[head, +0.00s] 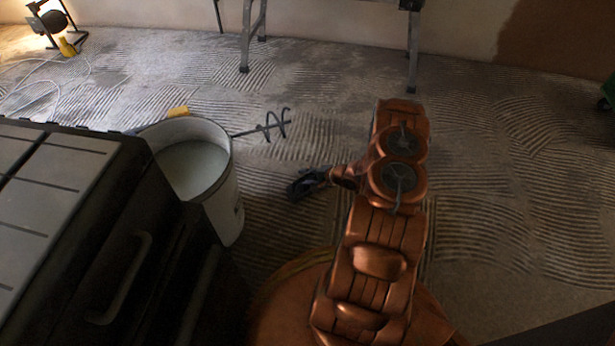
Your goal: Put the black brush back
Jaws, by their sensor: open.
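My gripper (299,187) is small and dark in the head view, at the end of my copper-coloured arm. It is open, to the right of the white bucket and apart from it, above the ridged floor. I cannot make out a black brush in this view. The gripper's dark fingers make it hard to tell whether anything lies between or beneath them.
A white bucket (229,207) of pale liquid stands beside a dark chest with a grey top (45,190) at left. A mixing paddle (268,126) lies behind the bucket. Trestle legs (413,50) and a lit work lamp (47,22) stand at the back.

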